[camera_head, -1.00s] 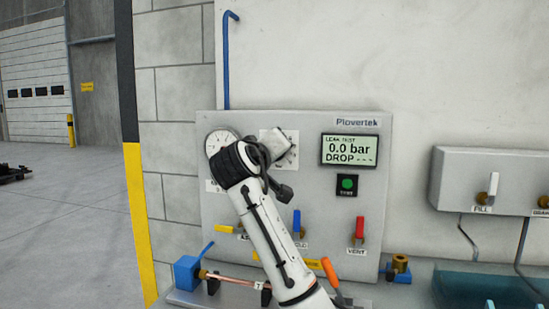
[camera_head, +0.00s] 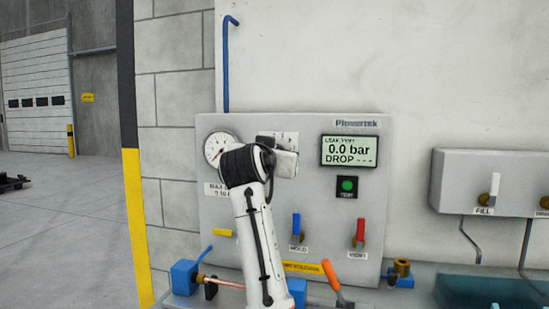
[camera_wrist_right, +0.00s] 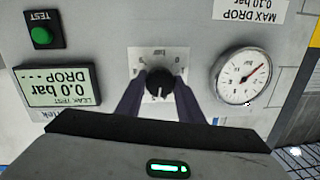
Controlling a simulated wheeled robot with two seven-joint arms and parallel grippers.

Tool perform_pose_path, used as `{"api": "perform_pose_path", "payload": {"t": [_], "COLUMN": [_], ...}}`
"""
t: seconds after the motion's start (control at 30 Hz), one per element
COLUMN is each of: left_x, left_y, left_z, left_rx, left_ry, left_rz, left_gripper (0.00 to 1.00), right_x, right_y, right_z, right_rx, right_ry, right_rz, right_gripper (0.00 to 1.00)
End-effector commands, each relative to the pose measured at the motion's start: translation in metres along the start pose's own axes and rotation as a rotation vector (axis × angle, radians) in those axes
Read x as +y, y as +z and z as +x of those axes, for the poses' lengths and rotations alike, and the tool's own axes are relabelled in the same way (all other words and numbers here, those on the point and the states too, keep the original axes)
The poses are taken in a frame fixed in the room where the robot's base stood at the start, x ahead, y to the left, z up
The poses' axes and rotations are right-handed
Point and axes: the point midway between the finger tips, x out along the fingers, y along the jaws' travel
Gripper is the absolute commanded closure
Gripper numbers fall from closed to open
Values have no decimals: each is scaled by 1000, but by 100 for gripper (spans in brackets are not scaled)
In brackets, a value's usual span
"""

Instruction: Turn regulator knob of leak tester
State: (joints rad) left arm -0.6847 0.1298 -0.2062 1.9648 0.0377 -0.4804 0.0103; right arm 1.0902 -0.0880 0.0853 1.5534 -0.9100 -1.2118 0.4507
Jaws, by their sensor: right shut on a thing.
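The leak tester (camera_head: 306,208) is a grey panel on the wall, with a screen (camera_head: 349,150) reading 0.0 bar and DROP with dashes. The regulator knob (camera_wrist_right: 160,84) is black with a white mark, on a white scale plate (camera_wrist_right: 176,58) in the right wrist view. My right gripper (camera_wrist_right: 159,90) is shut on the knob, one dark finger on each side. In the head view my right arm and wrist (camera_head: 262,165) hide the knob, and only the top of the scale plate (camera_head: 285,136) shows. My left gripper is not in view.
A round gauge (camera_head: 218,148) is left of my wrist. Blue HOLD (camera_head: 296,226) and red VENT (camera_head: 360,232) levers and a green TEST button (camera_head: 347,185) are nearby. A copper tube (camera_head: 228,284) lies below. A grey FILL box (camera_head: 488,184) is at right.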

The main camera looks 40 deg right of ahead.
Motion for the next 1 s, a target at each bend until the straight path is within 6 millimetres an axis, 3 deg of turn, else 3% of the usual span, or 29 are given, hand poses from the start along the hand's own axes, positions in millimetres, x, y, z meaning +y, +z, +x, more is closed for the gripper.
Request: {"api": "perform_pose_path", "payload": {"t": [0.3,0.8,0.83,0.93,1.0], "left_x": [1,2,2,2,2], "left_y": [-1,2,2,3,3], "left_z": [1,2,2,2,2], "left_rx": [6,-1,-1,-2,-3], "left_ry": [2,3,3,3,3], "left_rz": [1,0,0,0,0], "left_gripper": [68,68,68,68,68], "right_x": [-1,0,0,0,0], "right_y": [3,3,3,2,2], "right_z": [0,0,0,0,0], "right_rx": [0,1,1,3,4], "right_ry": [-8,-8,-8,-8,-8], "right_rz": [105,121,121,120,120], "right_gripper": [89,89,63,48,48]}}
